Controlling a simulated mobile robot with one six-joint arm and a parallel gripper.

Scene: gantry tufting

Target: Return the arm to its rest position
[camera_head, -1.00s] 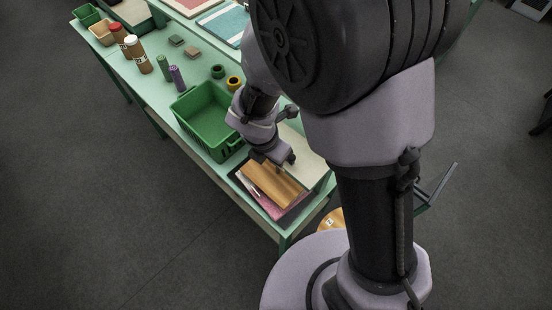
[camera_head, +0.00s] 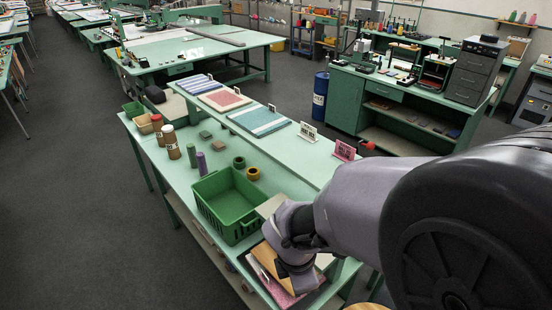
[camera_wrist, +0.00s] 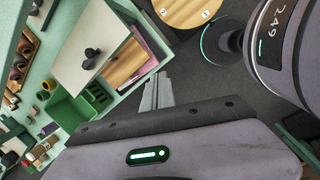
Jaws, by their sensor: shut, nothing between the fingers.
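My arm spans the lower right of the head view, its wrist (camera_head: 292,240) over the near end of the green table, above a tray with wooden boards. My gripper (camera_wrist: 158,80) shows in the wrist view as two grey fingers side by side, shut and empty. The fingertips appear clear of the table edge and the tray (camera_wrist: 148,68); their exact height cannot be told. In the head view the fingers are hidden behind the wrist.
A green basket (camera_head: 203,213) stands beside the tray on the table (camera_head: 178,190). A round wooden stool (camera_wrist: 190,8) is near my base. Behind are a workbench (camera_head: 340,105), a blue drum (camera_head: 320,95) and open floor (camera_head: 70,190).

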